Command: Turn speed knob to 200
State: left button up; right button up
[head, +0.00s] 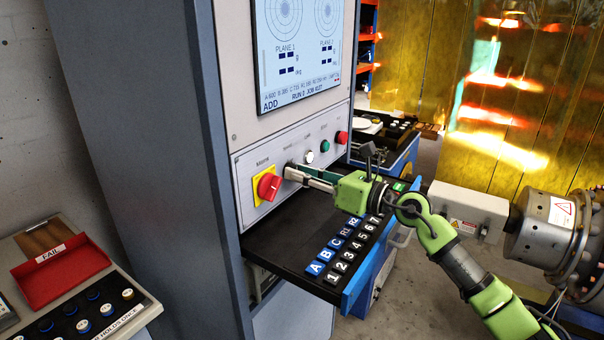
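The grey machine cabinet has a light control panel (248,168) with a row of controls below its screen. The label above the speed knob's place is small and hard to read. The knob there is mostly hidden by the fingers of my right gripper (290,172), which reach in from the right with their tips at the panel. Whether the fingers are closed around the knob or only beside it, I cannot tell. The knob's pointer and scale are hidden. My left gripper is out of view.
A red mains switch (269,186) on a yellow plate sits close left of my fingertips. A silver knob (309,157), a green button (325,145) and a red button (341,138) are to the right. Below, a black drawer (272,243) with lettered and numbered blocks juts out.

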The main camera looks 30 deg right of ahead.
jog(key=shift+c, duration=0.6)
jog(key=shift+d+m+p, duration=0.1)
jog(key=shift+m+p, duration=3.8)
jog(key=shift+p, duration=0.7)
jog(key=o, duration=1.1)
